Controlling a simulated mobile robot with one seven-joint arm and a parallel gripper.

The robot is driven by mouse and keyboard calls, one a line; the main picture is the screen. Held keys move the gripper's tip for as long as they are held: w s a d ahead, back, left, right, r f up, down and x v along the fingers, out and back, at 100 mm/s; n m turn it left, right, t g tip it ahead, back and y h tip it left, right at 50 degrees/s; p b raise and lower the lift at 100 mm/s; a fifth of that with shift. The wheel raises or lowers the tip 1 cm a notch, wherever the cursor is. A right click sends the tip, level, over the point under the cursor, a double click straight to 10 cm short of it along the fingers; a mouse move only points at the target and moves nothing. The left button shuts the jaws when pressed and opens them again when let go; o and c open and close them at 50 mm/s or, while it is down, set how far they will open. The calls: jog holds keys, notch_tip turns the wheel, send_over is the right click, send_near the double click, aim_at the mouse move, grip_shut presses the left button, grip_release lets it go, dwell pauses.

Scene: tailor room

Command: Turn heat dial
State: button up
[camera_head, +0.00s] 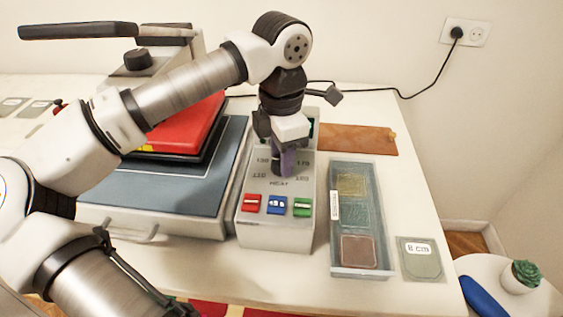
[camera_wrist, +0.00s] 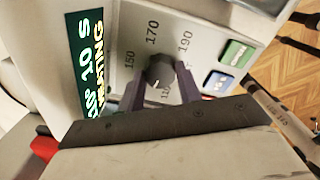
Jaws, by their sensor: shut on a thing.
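The heat dial (camera_wrist: 159,72) is a dark round knob on the control panel, with numbers such as 150, 170 and 190 printed around it. My gripper (camera_wrist: 160,82) is shut on the dial, one finger on each side of it in the wrist view. In the head view my gripper (camera_head: 289,160) points down onto the panel above the word HEAT and hides most of the dial. The grey control box (camera_head: 272,236) carries red, blue and green buttons below the dial. Its green-lit display (camera_wrist: 92,65) shows "10 S" and a partly cut-off word like "HEATING" in the wrist view.
The heat press (camera_head: 180,190) with a blue-grey pad stands left of the box. A tray (camera_head: 333,255) with coloured squares lies to its right, beside an "8 cm" card (camera_head: 420,265). A brown strip (camera_head: 355,139) lies behind. A black cable runs to the wall socket.

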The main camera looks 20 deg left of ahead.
jog(key=shift+m+b, duration=0.95)
jog(key=shift+m, duration=0.95)
jog(key=o, duration=1)
jog(key=shift+r, duration=0.1)
notch_tip(320, 180, up, 14)
jog(key=p, duration=0.9)
jog(key=shift+f, duration=0.2)
